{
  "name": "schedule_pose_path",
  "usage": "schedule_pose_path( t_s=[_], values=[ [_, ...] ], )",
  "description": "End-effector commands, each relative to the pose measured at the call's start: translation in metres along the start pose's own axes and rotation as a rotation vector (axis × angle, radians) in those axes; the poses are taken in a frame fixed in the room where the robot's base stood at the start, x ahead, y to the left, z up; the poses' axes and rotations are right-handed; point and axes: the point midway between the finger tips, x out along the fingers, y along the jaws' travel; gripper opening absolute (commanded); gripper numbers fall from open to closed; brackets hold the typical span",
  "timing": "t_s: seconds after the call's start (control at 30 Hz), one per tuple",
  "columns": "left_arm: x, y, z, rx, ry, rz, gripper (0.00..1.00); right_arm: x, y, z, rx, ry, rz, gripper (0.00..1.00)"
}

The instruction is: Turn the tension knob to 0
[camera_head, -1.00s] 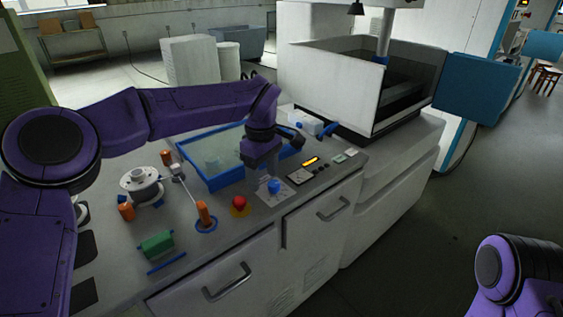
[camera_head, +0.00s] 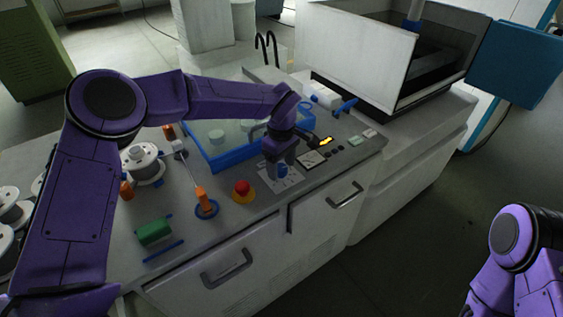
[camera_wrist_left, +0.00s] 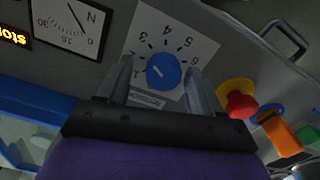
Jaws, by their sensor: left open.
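The tension knob (camera_wrist_left: 163,71) is blue and round with a short pale pointer mark. It sits on a white dial plate (camera_wrist_left: 150,20) with printed digits. The mark slants toward the upper left in the wrist view; I cannot tell its exact reading. My left gripper (camera_wrist_left: 160,68) is open, with one finger on each side of the knob; I cannot tell whether either touches it. In the head view the left gripper (camera_head: 282,168) points down over the plate (camera_head: 291,181) and partly hides the knob (camera_head: 282,173). My right gripper is out of view.
A red emergency button (camera_head: 243,187) and an orange handle (camera_head: 202,196) stand left of the dial. A needle gauge (camera_head: 311,158) and a lit display (camera_head: 326,141) lie to its right. Behind is a blue-rimmed tank (camera_head: 223,165). A green block (camera_head: 154,231) sits front left.

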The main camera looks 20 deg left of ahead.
Motion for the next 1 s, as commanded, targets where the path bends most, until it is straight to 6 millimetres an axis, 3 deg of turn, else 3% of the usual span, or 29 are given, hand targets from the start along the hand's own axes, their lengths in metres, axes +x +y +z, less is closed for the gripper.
schedule_pose_path(
  t_s=[0.23,0.27,0.4,0.43,0.77,1.0],
  values=[
    [0.0016,0.0001,0.0003,0.0,0.0,0.001,0.65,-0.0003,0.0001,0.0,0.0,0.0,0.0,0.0],
    [0.0015,0.0001,0.0003,0.0,0.0,0.001,0.59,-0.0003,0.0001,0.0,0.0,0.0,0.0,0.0],
    [0.0016,-0.0002,0.0003,0.0,0.0,0.0,0.13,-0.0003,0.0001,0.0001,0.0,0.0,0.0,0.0],
    [0.0017,-0.0003,0.0003,0.0,0.0,0.0,0.09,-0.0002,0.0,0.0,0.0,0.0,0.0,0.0],
    [0.0028,-0.0009,0.0001,-0.015,0.0,-0.002,0.09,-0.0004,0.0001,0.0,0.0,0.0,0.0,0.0],
    [0.0036,-0.0011,0.0,-0.116,-0.001,-0.004,0.09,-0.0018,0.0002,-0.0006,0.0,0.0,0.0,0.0]
  ],
)
